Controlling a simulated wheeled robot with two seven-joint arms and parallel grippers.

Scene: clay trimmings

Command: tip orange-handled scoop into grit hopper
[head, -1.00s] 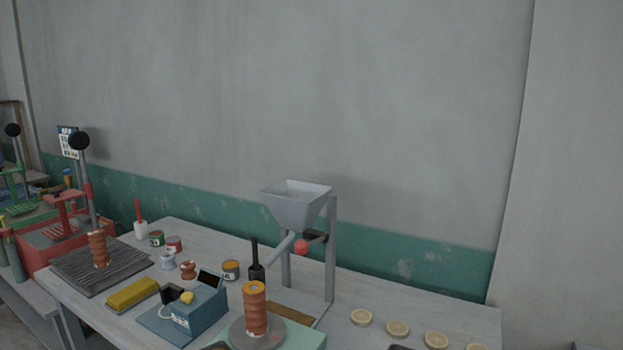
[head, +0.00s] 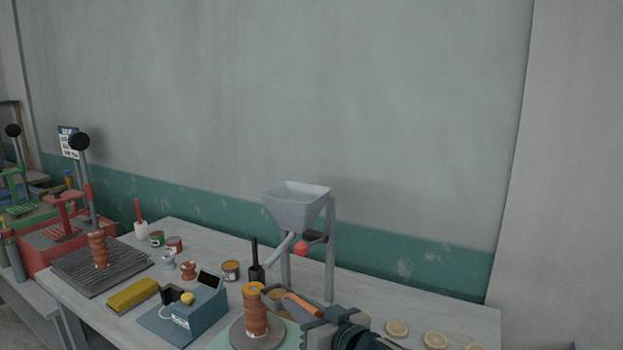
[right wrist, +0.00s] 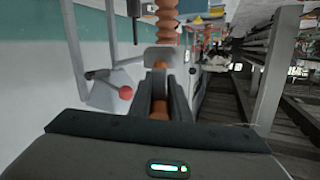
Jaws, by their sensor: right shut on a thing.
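The grit hopper (head: 296,207) is a grey funnel on a grey post stand, with a slanted spout and a red ball knob below it. My right gripper (head: 322,324) is at the lower middle of the head view, below and in front of the hopper. It is shut on the orange-handled scoop (head: 303,304), whose orange handle shows ahead of the jaws. The scoop's bowl seems to hold tan material, partly hidden. In the right wrist view the scoop (right wrist: 160,62) extends ahead of the closed fingers (right wrist: 160,100). My left gripper is not in view.
A ribbed orange-brown column (head: 255,310) on a round grey disc stands close left of the scoop. Several pale round discs (head: 397,329) lie at right. Space above the hopper is clear.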

